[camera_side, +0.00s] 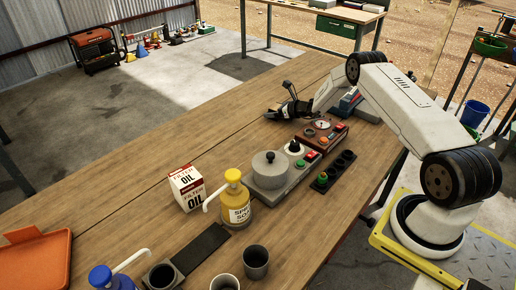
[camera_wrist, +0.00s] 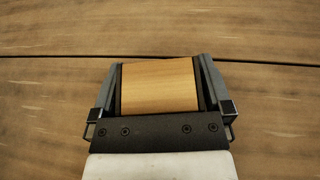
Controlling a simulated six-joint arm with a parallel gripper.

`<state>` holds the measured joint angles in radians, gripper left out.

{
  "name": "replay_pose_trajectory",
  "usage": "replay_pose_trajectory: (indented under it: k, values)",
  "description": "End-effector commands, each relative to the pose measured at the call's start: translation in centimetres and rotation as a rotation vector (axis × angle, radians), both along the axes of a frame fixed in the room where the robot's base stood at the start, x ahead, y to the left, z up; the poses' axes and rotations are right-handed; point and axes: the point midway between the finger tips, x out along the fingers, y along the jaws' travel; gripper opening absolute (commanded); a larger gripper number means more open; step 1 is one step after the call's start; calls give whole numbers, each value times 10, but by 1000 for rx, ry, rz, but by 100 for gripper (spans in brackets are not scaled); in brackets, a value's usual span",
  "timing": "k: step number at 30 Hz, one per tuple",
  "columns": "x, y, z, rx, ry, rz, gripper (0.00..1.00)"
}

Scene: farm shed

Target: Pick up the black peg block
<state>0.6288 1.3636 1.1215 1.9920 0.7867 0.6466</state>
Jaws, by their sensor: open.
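A long black block with round sockets (camera_side: 346,157) lies near the table's right edge, with a green knob at its near end. It best fits the black peg block, but I cannot be sure. My gripper (camera_side: 275,112) is beyond it, low over the far part of the table. In the wrist view my gripper (camera_wrist: 159,62) is open, its fingers on either side of a light wood-coloured block (camera_wrist: 160,88). I cannot tell whether they touch it. No black peg block shows between the fingers.
A grey control box with a round pot (camera_side: 270,170) and a brown gauge box (camera_side: 320,132) stand between my gripper and the nearer items. An oil carton (camera_side: 187,188), a yellow pump bottle (camera_side: 236,204) and cups stand nearer. The table's left middle is clear.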

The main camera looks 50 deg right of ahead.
Motion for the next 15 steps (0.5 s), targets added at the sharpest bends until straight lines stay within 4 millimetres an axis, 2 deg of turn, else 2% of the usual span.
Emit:
replay_pose_trajectory:
  k: [10, 15]
  values:
    - [0, 0, 0, 0, 0, 0, 100]
    - [0, 0, 0, 0, 0, 0, 46]
